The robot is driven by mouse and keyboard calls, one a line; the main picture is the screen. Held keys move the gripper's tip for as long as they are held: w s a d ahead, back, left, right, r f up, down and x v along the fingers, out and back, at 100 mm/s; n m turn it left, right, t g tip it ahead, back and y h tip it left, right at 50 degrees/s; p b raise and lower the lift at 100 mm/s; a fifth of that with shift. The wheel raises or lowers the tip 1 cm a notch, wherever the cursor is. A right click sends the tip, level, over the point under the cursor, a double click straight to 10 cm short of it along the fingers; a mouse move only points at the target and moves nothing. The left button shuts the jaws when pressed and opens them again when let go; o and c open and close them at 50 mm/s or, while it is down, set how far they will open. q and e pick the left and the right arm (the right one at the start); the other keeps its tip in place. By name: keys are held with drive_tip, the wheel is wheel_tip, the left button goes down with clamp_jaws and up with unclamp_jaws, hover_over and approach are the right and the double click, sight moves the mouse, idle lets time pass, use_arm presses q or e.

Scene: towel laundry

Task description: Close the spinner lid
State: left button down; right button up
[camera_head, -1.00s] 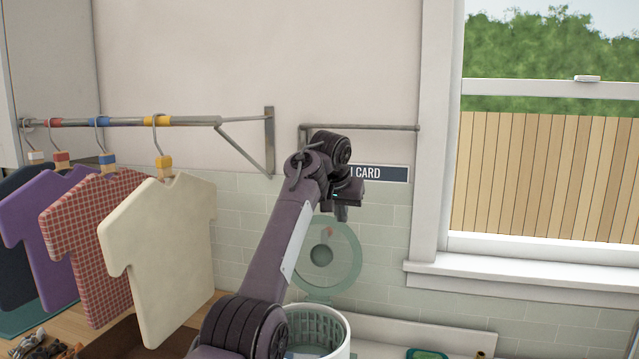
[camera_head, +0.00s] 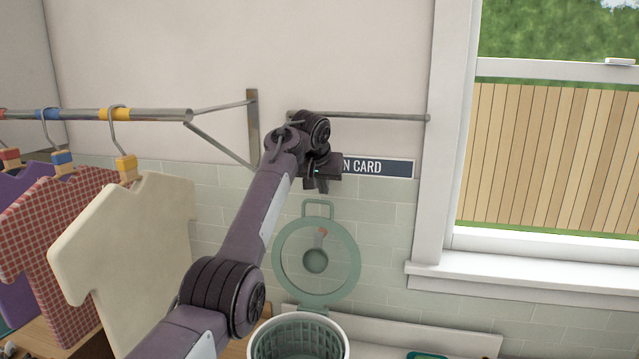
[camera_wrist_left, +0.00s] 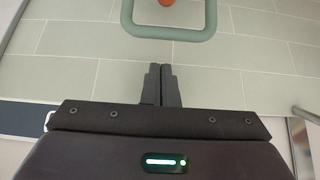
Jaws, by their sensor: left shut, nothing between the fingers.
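The spinner lid (camera_head: 289,262) is a round green disc with a dark green knob in its middle and a loop handle (camera_head: 318,203) on top. It stands open and upright behind the white spinner tub (camera_head: 342,343), whose green slatted basket (camera_head: 299,340) shows. My left gripper (camera_head: 321,189) is shut and empty, just above the lid's handle in the head view. In the left wrist view my shut fingertips (camera_wrist_left: 161,68) point at the green handle (camera_wrist_left: 169,33), with a small gap in the picture. My right gripper is not in view.
Several shirts hang at the left, the cream shirt (camera_head: 130,245) nearest my left arm. A metal rail (camera_head: 375,117) and a partly hidden wall sign (camera_head: 385,167) are behind the gripper. A window sill (camera_head: 520,278) is at the right.

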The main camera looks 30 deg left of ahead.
use_arm(q)
drive_tip(key=s, duration=0.1)
drive_tip(key=s+p, duration=0.1)
drive_tip(key=s+f, duration=0.1)
drive_tip(key=shift+d+p, duration=0.35)
drive_tip(key=shift+d, duration=0.05)
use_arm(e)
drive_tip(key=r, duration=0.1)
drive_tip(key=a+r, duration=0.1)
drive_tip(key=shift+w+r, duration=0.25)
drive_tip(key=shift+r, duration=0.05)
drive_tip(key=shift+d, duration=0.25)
